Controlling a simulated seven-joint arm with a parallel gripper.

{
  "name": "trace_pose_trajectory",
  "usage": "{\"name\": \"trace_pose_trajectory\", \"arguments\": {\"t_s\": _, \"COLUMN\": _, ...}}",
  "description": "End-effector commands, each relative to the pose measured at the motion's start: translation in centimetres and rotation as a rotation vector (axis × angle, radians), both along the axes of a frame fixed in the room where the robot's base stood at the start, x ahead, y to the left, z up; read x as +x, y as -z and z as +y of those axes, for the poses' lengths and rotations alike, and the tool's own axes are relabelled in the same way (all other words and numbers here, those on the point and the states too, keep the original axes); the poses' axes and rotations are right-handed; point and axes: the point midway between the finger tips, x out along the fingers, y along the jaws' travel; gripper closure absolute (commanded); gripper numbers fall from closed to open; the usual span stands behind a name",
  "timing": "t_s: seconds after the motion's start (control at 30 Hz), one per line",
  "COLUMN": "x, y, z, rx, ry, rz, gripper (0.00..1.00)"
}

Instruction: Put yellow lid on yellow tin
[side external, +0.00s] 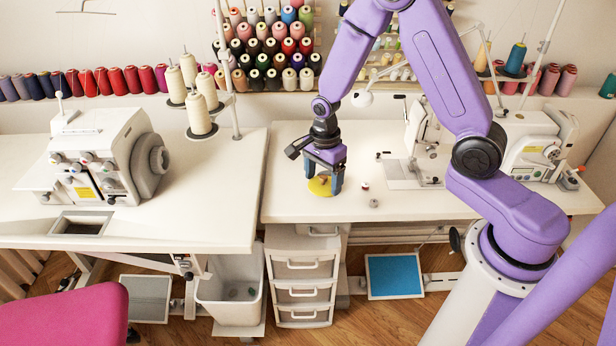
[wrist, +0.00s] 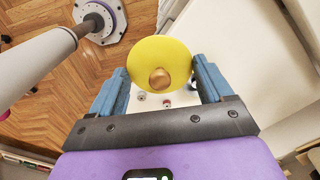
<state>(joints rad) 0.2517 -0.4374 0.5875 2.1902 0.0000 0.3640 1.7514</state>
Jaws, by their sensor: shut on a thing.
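The yellow lid (side external: 320,188) is a round disc held at the front part of the right-hand white table. In the wrist view the lid (wrist: 150,58) shows its face, with a gold knob (wrist: 160,78) turned toward the camera. My gripper (side external: 324,176) points down, with its two blue fingers at opposite sides of the lid. In the wrist view my gripper (wrist: 166,80) is shut on the lid's rim, with the fingers wide apart. I cannot tell the lid's exact height above the table. No yellow tin can be made out in either view.
Small pieces, one a reddish spool (side external: 364,186) and one a grey piece (side external: 374,203), lie on the right table (side external: 450,203) just right of my gripper. A sewing machine (side external: 530,145) stands farther right. Another machine (side external: 105,155) stands on the left table, across a gap.

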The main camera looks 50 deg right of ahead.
Motion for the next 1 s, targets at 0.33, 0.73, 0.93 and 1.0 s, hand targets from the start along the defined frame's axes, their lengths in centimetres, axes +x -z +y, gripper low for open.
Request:
{"name": "trace_pose_trajectory", "arguments": {"t_s": 0.33, "x": -3.3, "y": -1.5, "z": -0.3, "rx": 0.000, "ry": 0.001, "rz": -0.001, "gripper": 0.49}}
{"name": "trace_pose_trajectory", "arguments": {"t_s": 0.73, "x": 3.4, "y": -0.2, "z": -5.8, "rx": 0.000, "ry": 0.006, "rz": 0.003, "gripper": 0.49}}
{"name": "trace_pose_trajectory", "arguments": {"t_s": 0.93, "x": 5.9, "y": 0.4, "z": -8.9, "rx": 0.000, "ry": 0.002, "rz": 0.004, "gripper": 0.49}}
{"name": "trace_pose_trajectory", "arguments": {"t_s": 1.0, "x": 6.3, "y": 0.6, "z": -9.5, "rx": 0.000, "ry": 0.002, "rz": 0.005, "gripper": 0.49}}
